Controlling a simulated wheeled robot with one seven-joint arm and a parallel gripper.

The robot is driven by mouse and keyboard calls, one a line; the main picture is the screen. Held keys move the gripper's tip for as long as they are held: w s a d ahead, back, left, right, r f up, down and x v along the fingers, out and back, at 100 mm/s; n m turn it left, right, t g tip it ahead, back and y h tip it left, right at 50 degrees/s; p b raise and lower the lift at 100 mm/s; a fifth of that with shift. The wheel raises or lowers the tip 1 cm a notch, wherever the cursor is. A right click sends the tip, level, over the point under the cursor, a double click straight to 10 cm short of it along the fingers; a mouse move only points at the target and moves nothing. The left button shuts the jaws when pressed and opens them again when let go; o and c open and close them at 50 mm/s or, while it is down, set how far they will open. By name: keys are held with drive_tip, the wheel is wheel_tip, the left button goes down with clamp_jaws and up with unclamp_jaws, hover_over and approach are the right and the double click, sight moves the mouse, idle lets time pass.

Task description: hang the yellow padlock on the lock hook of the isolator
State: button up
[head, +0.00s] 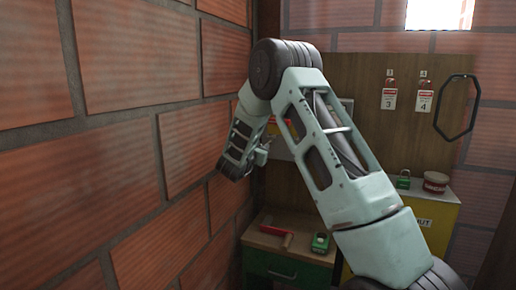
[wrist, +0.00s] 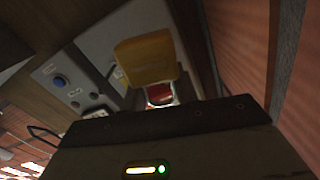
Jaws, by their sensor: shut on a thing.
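In the wrist view a yellow block (wrist: 145,62), which looks like the padlock body, stands just beyond the dark edge of my gripper (wrist: 160,105). My gripper is shut on it; the fingertips are not clear. A small red patch with a pale rim (wrist: 160,94) shows between the block and the gripper; I cannot tell what it is. In the head view my gripper (head: 262,153) is by the left brick wall, and the padlock cannot be made out. A red and yellow part (head: 292,128), possibly the isolator, is mostly hidden behind my arm. The lock hook is not discernible.
A grey panel with a blue button (wrist: 60,82) is left of the yellow block. Below in the head view, a green-fronted cabinet (head: 285,268) carries a red tool (head: 272,231) and a green padlock (head: 320,243). A yellow cabinet (head: 436,215) stands right. The brick wall (head: 140,150) is close on the left.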

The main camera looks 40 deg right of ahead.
drive_tip(key=shift+f+p+x, duration=0.1)
drive_tip(key=shift+p+x, duration=0.1)
drive_tip(key=shift+x, duration=1.1)
drive_tip(key=shift+f+p+x, duration=0.15)
drive_tip(key=shift+p+x, duration=0.05)
drive_tip(key=shift+x, duration=1.15)
drive_tip(key=shift+w+d+f+b, duration=0.25)
drive_tip(key=shift+d+f+b, duration=0.25)
drive_tip(key=shift+b, duration=0.2)
drive_tip(key=o, duration=1.1)
drive_tip(key=b+v, duration=0.6)
drive_tip(key=v, duration=1.1)
drive_tip(key=shift+s+a, duration=0.15)
drive_tip(key=shift+a, duration=0.05)
drive_tip(key=shift+s, duration=0.1)
